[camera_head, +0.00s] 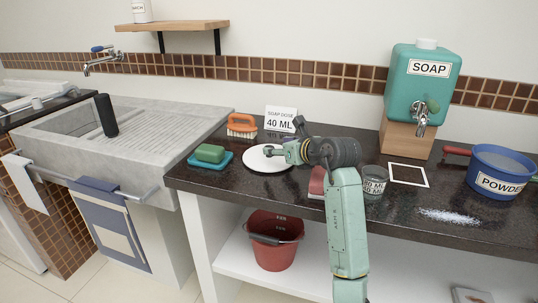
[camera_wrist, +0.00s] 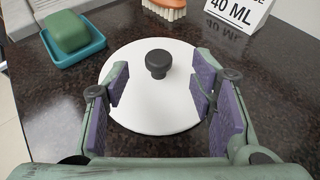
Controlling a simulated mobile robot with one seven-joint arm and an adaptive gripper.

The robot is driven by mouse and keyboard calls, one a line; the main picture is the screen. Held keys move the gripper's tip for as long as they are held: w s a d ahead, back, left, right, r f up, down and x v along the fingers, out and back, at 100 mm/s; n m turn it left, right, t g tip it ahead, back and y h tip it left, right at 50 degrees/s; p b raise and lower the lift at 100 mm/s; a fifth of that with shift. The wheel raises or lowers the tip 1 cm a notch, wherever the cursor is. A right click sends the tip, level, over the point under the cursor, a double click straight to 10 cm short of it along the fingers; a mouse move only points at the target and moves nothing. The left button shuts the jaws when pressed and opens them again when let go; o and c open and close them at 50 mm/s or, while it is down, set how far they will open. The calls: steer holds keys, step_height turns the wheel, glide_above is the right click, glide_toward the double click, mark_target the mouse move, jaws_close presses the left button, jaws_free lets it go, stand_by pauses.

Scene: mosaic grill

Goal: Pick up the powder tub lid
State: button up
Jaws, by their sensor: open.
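The powder tub lid (camera_wrist: 150,112) is a white disc with a black knob (camera_wrist: 158,62) in its middle. It lies flat on the dark counter, and in the head view the lid (camera_head: 262,164) is partly covered by my gripper. My gripper (camera_wrist: 160,88) is open and empty, its purple-padded fingers above the lid on either side. The knob sits just beyond the fingertips in the wrist view, between the two sides; I cannot tell how high the fingers are above it. The blue powder tub (camera_head: 500,175) stands at the right end of the counter, labelled POWDER.
A green sponge on a blue dish (camera_head: 222,163) and an orange brush (camera_head: 241,127) lie near the lid. A soap dose card (camera_head: 281,119) stands behind it. A measuring glass (camera_head: 375,182), a white square outline (camera_head: 408,174) and spilled powder (camera_head: 448,216) are to the right.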

mark_target(273, 159)
steer(key=shift+p+x, duration=0.45)
steer(key=shift+x, duration=1.45)
steer(key=shift+c, duration=0.6)
jaws_close()
